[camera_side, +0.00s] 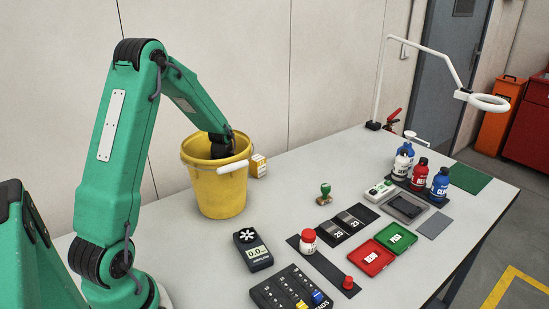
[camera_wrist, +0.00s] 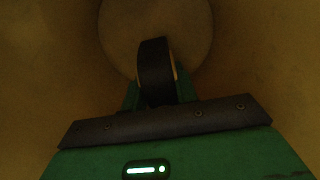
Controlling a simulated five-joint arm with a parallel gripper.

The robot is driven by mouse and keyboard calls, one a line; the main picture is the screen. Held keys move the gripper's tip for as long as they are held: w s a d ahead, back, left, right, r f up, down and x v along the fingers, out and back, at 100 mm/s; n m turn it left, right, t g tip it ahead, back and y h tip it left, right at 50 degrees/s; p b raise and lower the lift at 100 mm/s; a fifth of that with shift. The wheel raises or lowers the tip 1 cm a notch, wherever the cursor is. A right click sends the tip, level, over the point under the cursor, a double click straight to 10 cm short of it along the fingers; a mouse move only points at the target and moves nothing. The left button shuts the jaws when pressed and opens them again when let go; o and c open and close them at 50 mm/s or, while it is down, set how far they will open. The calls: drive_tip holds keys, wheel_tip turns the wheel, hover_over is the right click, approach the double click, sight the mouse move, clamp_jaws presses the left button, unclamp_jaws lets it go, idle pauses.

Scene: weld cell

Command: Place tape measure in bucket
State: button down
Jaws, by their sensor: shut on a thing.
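The yellow bucket (camera_side: 218,190) stands upright on the table, its white handle grip resting at the rim. My arm reaches over it from the left, and my gripper (camera_side: 222,153) is down inside the bucket's mouth, its tips hidden by the wall. In the wrist view, the bucket's dim inner wall (camera_wrist: 270,60) surrounds my gripper (camera_wrist: 155,60), with the pale round floor beyond. The dark jaw is shut and covers most of what it holds. Only thin pale edges show beside it, so the tape measure's shape is hidden. No tape measure shows elsewhere on the table.
A small box (camera_side: 258,165) stands just right of the bucket. A black meter (camera_side: 252,250) lies in front of it. Further right are a green stamp (camera_side: 324,194), a red-capped bottle (camera_side: 308,241), trays and several bottles. A white lamp (camera_side: 488,101) overhangs the far end.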

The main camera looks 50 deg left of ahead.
drive_tip(key=shift+f, duration=0.2)
drive_tip(key=c, duration=1.1)
unclamp_jaws()
drive_tip(key=shift+r, duration=0.1)
drive_tip(key=r, duration=1.2)
drive_tip(key=shift+a, duration=0.25)
